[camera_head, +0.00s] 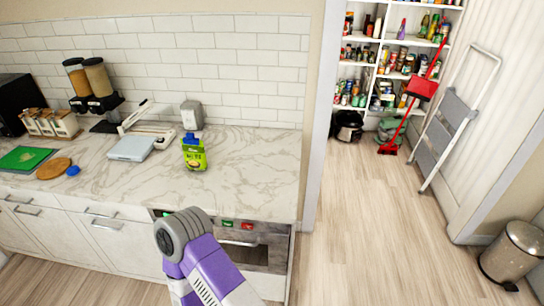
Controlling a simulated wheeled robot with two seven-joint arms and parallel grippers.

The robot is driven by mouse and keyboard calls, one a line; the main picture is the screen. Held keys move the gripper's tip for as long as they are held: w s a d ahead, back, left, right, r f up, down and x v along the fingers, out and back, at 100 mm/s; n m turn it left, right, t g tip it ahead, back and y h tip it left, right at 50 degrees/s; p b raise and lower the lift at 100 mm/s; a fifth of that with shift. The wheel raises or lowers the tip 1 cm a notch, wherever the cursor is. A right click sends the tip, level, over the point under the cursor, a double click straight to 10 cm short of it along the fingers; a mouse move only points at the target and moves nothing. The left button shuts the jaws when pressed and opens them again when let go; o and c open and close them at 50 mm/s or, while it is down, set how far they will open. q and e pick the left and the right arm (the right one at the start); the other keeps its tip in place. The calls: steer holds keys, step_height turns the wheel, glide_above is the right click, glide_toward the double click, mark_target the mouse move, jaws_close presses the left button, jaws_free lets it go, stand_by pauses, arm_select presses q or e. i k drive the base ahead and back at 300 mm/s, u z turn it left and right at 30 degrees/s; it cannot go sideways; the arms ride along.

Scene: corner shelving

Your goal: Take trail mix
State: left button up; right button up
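A green pouch (194,157) with a blue top stands upright on the marble counter, right of the middle of its length. Its label is too small to read for sure, so I cannot tell whether it is the trail mix. A purple and grey link of one of my arms rises from the bottom edge in front of the counter. Neither gripper shows in this view, and nothing is seen touching the pouch.
A scale, dispensers and a cutting board are left. Pantry shelves, a ladder (449,125) and a bin (512,252) are right; the floor between is clear.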

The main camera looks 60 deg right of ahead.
mark_target(196, 159)
steer(key=z, duration=1.25)
steer(key=i, duration=0.25)
